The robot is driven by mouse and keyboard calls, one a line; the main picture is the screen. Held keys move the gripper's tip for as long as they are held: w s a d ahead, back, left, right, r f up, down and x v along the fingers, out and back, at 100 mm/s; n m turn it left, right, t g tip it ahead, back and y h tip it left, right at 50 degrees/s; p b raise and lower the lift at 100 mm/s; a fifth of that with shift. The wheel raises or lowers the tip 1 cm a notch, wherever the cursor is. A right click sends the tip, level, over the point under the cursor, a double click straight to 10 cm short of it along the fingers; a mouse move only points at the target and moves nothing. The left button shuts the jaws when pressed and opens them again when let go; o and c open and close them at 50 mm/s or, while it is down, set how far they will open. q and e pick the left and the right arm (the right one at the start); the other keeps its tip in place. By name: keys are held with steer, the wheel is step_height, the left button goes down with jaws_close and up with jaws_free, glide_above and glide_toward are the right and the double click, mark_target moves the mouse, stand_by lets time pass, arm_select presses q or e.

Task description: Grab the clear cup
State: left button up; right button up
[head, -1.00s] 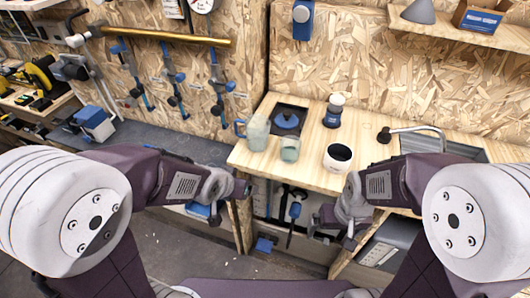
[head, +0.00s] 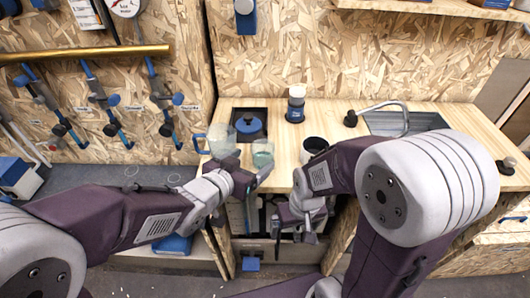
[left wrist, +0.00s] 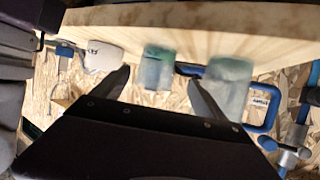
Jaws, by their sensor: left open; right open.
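A small clear, greenish cup (head: 262,153) stands near the front edge of the wooden counter. A larger clear jug (head: 221,140) with a blue handle stands to its left. My left gripper (head: 251,167) is open at the counter's front edge, just in front of the cup and partly covering the jug and cup. In the left wrist view, which looks upside down, the cup (left wrist: 157,68) appears between the open fingers (left wrist: 160,76), and the jug (left wrist: 229,82) lies to the right. Whether the fingers touch the cup cannot be told. My right gripper (head: 296,228) is open and empty below the counter edge.
A white mug with a dark inside (head: 314,146) stands right of the cup, partly behind my right arm. A sink with a tap (head: 405,118) is at right.

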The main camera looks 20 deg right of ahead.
mark_target(268, 150)
arm_select(q)
steer(key=shift+w+d+f, duration=0.1)
steer(key=shift+w+d, duration=0.1)
steer(key=shift+d, duration=0.15)
steer(key=shift+a, duration=0.1)
steer(key=shift+w+f, duration=0.15)
steer(key=x, duration=0.3)
steer(key=shift+w+d, duration=0.1)
steer(key=shift+d, duration=0.15)
steer(key=x, duration=0.4)
steer(key=shift+w+d+b, duration=0.15)
steer(key=shift+d+b, duration=0.25)
steer(key=shift+d, duration=0.05)
steer(key=shift+a, duration=0.1)
steer(key=shift+c, duration=1)
steer(key=c, duration=1.3)
steer(key=shift+o, duration=0.2)
arm_select(e)
steer(key=shift+f, duration=0.35)
